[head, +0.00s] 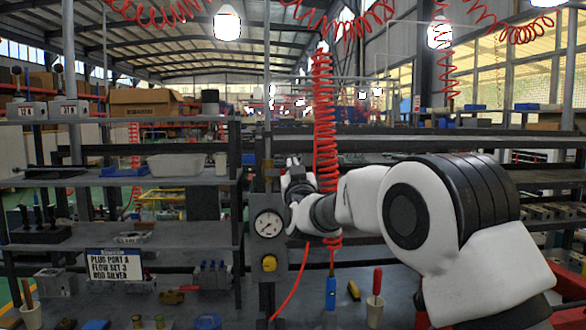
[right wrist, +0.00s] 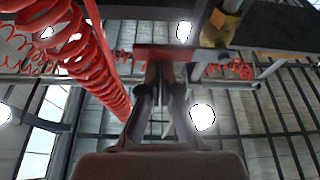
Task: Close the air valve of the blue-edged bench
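A red bar, which looks like the air valve's handle (right wrist: 165,53), lies crosswise at the fingertips of my right gripper (right wrist: 163,72) in the right wrist view. The fingers are close together, and I cannot tell whether they touch the bar. In the head view my right gripper (head: 293,183) is small and dark, just right of the upright post, above the gauge (head: 268,224). I see no clear blue edge. My left gripper is out of view.
A red coiled hose (head: 323,120) hangs close beside my right gripper. A shelf (head: 130,180) with boxes and a label card (head: 114,265) stands at left. A blue tool (head: 331,293) hangs below the coil, and a red-handled tool (head: 376,285) stands in a cup.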

